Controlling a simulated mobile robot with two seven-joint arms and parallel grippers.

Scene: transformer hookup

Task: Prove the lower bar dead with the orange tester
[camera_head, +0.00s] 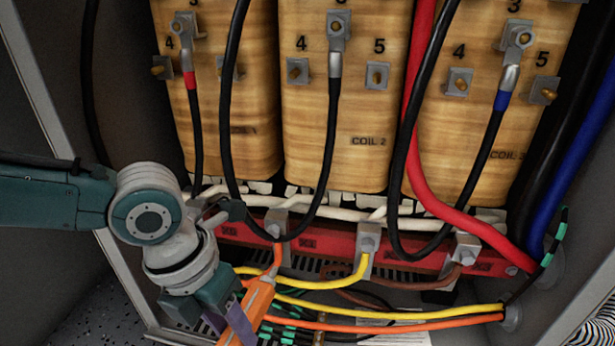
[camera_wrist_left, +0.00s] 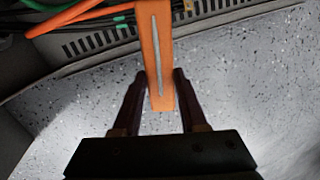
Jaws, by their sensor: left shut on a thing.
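The orange tester (camera_head: 257,299) is a long slim block, held tilted in front of the lower left of the cabinet. My left gripper (camera_head: 227,324) is shut on it; the wrist view shows the tester (camera_wrist_left: 155,45) between the two dark fingers (camera_wrist_left: 157,103). A red lower bar (camera_head: 325,243) with metal terminals runs across below the coils. The tester's upper end overlaps the area just below the bar's left terminal, by an orange lead (camera_head: 278,254). I cannot tell whether its tip touches anything. My right gripper is not in view.
Three wooden-faced coils stand behind, the middle one marked COIL 2 (camera_head: 340,125). Black cables (camera_head: 322,170), a thick red cable (camera_head: 420,180) and a blue cable (camera_head: 575,150) hang in front. Yellow and orange wires (camera_head: 400,313) cross below. Speckled floor (camera_wrist_left: 255,75) shows in the wrist view.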

